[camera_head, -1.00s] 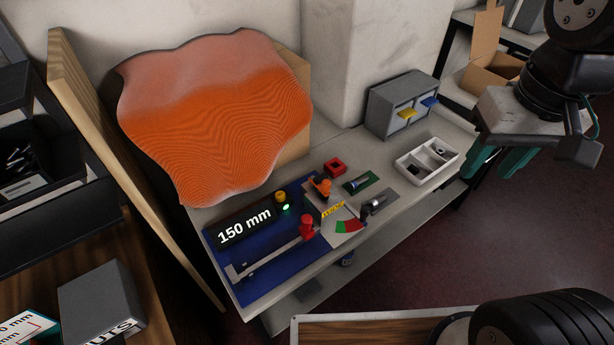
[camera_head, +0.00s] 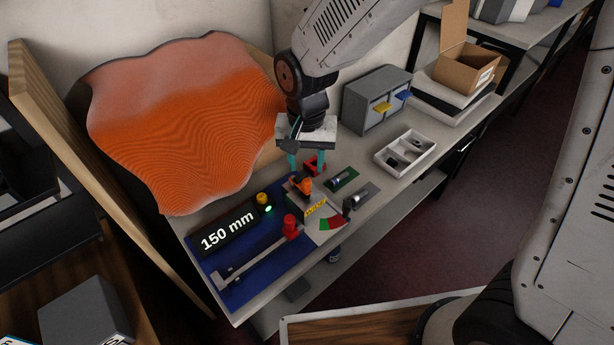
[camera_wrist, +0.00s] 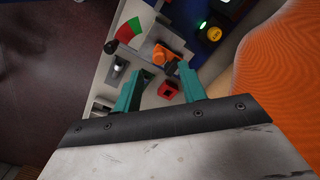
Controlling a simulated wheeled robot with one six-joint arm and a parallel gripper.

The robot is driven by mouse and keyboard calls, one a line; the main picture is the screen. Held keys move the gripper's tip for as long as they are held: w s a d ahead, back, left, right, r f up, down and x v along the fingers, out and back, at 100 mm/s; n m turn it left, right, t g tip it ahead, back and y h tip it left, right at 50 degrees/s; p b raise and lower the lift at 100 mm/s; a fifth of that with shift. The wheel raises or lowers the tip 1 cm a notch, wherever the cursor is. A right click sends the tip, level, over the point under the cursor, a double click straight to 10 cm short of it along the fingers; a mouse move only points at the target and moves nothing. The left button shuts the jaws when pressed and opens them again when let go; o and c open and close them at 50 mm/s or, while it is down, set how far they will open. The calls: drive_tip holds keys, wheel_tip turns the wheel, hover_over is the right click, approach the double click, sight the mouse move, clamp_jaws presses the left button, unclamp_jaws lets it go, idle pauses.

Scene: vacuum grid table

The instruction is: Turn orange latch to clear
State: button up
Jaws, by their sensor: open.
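The orange latch (camera_head: 304,186) sits on a grey plate with a yellow label and a red-and-green dial (camera_head: 331,223) beside it. In the wrist view the orange latch (camera_wrist: 161,54) lies just beyond and between my fingertips. My gripper (camera_head: 307,164) has teal fingers, hangs above the bench just behind the latch, and is open and empty. In the wrist view my gripper (camera_wrist: 158,79) shows its fingers spread apart, with no clear contact on the latch. In the head view the fingers partly cover the red block (camera_head: 315,165).
A blue board holds the "150 mm" display (camera_head: 228,231), a red-knobbed lever (camera_head: 290,227) and a yellow button (camera_head: 263,198). Small fixtures (camera_head: 342,180) stand right of the latch. A divided white tray (camera_head: 405,152) and a grey drawer cabinet (camera_head: 377,100) are farther right. An orange rippled sheet (camera_head: 180,125) rises at the left.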

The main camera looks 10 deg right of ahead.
sight(307, 181)
drive_tip(key=shift+f, duration=2.75)
clamp_jaws()
